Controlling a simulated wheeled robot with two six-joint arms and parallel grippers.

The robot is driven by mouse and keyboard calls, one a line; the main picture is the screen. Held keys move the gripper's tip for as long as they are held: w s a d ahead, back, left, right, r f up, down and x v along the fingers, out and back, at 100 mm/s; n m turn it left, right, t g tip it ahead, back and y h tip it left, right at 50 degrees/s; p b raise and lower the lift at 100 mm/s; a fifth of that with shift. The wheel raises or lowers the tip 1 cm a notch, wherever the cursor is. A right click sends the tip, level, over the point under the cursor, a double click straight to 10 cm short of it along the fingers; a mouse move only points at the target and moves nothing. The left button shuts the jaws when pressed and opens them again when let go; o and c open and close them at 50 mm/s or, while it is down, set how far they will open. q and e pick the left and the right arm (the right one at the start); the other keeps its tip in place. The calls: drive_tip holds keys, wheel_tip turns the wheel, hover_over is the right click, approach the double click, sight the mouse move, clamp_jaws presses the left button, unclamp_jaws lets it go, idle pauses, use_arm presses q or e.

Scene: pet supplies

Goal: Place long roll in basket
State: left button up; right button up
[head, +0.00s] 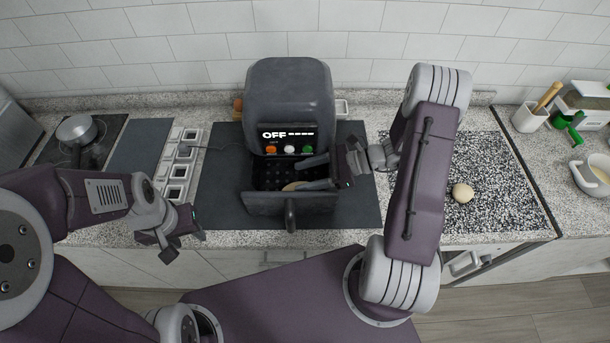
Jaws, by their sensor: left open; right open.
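The dark basket (262,203) is pulled out of the front of the grey air fryer (290,90). A pale tan piece, seemingly the long roll (292,187), lies inside the basket near its front. My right gripper (305,174) reaches in from the right over the basket. Its fingers are open, close above the tan piece and partly covering it, so its full shape is hidden and contact cannot be told. My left gripper (172,247) is open and empty at the counter's front edge, left of the basket and apart from it.
A round pale bun (462,193) lies on the speckled board (500,205) at the right. A pot (77,130) stands on the hob at the far left, and a power strip (180,168) lies left of the dark mat (222,195). A white bowl (592,176) is at the far right.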

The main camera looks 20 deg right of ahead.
drive_tip(key=shift+r+p, duration=0.6)
drive_tip(key=shift+p, duration=0.1)
use_arm(q)
drive_tip(key=b, duration=0.1)
drive_tip(key=f+b, duration=0.1)
drive_tip(key=shift+w+d+f+b, duration=0.1)
drive_tip(key=shift+w+f+b, duration=0.1)
drive_tip(key=shift+w+b, duration=0.1)
use_arm(e)
drive_tip(key=v, duration=1.2)
drive_tip(key=shift+w+f, duration=0.2)
drive_tip(key=shift+w, duration=0.05)
use_arm(q)
drive_tip(key=shift+s, duration=0.2)
use_arm(e)
drive_tip(key=shift+s+d, duration=0.15)
